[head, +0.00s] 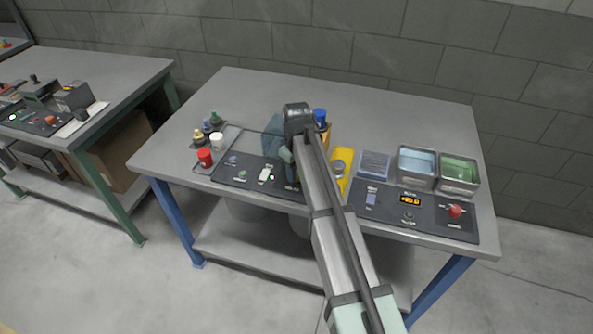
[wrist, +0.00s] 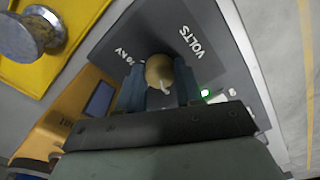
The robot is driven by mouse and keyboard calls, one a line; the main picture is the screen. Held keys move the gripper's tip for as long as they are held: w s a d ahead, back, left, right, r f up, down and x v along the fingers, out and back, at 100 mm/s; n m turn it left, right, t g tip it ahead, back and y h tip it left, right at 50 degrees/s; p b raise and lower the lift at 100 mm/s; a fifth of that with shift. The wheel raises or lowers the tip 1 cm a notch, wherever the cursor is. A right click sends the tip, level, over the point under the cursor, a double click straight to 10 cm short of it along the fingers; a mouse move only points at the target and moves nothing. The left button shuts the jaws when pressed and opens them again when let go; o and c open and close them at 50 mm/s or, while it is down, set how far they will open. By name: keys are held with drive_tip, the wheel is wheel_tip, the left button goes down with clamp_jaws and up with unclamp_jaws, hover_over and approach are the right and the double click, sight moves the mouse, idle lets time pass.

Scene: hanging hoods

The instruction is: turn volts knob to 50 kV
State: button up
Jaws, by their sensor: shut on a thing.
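The volts knob (wrist: 158,68) is a round tan knob on a dark panel (wrist: 215,65) marked VOLTS, seen in the wrist view. A pale pointer line on it points down in that picture, towards my gripper's body. My gripper (wrist: 160,86) is shut on the knob, one dark finger on each side. A kV mark (wrist: 122,55) shows at the upper left of the knob; its digits are partly cut off and hard to read. In the head view my arm hides the knob and the fingertips. The left panel (head: 225,172) partly shows there.
A lit green lamp (wrist: 205,95) sits right beside the fingers. The table's back is clear.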

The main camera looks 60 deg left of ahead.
drive_tip(key=shift+m, duration=0.3)
drive_tip(key=m, duration=1.1)
idle(0.5)
drive_tip(key=o, duration=1)
drive_tip(key=shift+o, duration=0.2)
drive_tip(key=shift+r, duration=0.15)
wheel_tip(320, 180, up, 14)
drive_tip(key=shift+f, duration=0.2)
drive_tip(key=shift+w, duration=0.1)
